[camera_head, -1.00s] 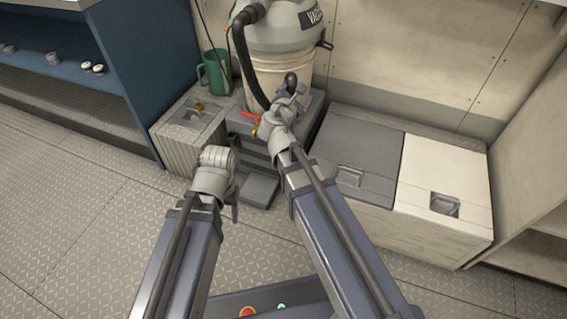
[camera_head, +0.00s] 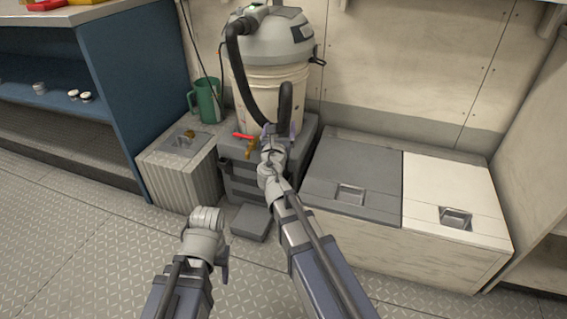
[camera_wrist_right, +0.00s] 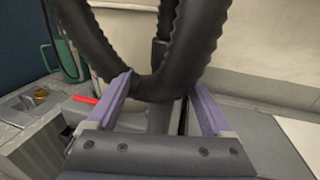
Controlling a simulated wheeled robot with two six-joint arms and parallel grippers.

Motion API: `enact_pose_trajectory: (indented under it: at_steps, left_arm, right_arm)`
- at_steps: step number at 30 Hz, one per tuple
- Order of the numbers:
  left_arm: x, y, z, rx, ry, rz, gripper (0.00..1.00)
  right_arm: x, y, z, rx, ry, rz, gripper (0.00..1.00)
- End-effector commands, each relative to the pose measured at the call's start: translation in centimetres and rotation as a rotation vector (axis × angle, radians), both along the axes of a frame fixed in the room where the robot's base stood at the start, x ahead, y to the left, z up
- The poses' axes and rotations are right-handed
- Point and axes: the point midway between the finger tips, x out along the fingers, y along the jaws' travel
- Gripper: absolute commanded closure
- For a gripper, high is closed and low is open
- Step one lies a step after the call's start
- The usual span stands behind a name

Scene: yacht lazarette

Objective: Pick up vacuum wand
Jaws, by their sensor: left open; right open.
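The black vacuum hose (camera_head: 240,75) runs from the top of the grey shop vacuum (camera_head: 268,40), loops down in front of its bucket and bends up again into a dark upright end (camera_head: 286,100). I cannot tell the wand apart from the hose. My right gripper (camera_head: 281,132) is at the bottom of this loop, its purple fingers open. In the right wrist view, the black loop (camera_wrist_right: 160,88) passes by the tips of the open fingers (camera_wrist_right: 160,100); contact is unclear. My left gripper (camera_head: 214,240) is low over the floor, left of the right arm, empty, its fingers mostly hidden.
The vacuum stands on a grey stepped box (camera_head: 240,185) with a red-handled valve (camera_head: 243,136) close by. A ribbed box (camera_head: 165,165) and green jug (camera_head: 207,100) are to the left. Lidded lockers (camera_head: 355,170) are to the right. Floor (camera_head: 70,250) is clear at left.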

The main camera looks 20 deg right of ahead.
Motion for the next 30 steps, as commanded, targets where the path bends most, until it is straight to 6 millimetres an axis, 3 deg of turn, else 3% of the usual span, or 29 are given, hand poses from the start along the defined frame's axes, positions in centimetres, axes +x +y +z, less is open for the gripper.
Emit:
enact_pose_trajectory:
  at_steps: [3, 11, 21, 29, 30]
  left_arm:
    - [0.0, 0.0, 0.1, 0.0, 0.0, 0.0, 0.41]
    - [0.0, 0.0, 0.2, 0.0, 0.0, 0.0, 0.41]
    - [0.0, 0.0, 0.8, 0.0, 0.0, 0.0, 0.41]
    - [0.0, 0.0, 0.8, 0.0, 0.0, 0.0, 0.41]
    - [0.0, 0.0, 0.8, 0.0, 0.0, 0.0, 0.41]
  right_arm:
    - [1.5, -0.6, 0.1, 0.001, 0.0, -0.002, 0.16]
    - [2.1, -1.0, 0.2, 0.002, 0.0, -0.002, 0.16]
    - [6.1, -3.1, 0.8, 0.003, 0.0, -0.002, 0.16]
    - [6.2, -3.3, 0.8, 0.003, 0.0, -0.001, 0.16]
    - [6.2, -3.2, 0.8, 0.003, 0.0, -0.001, 0.2]
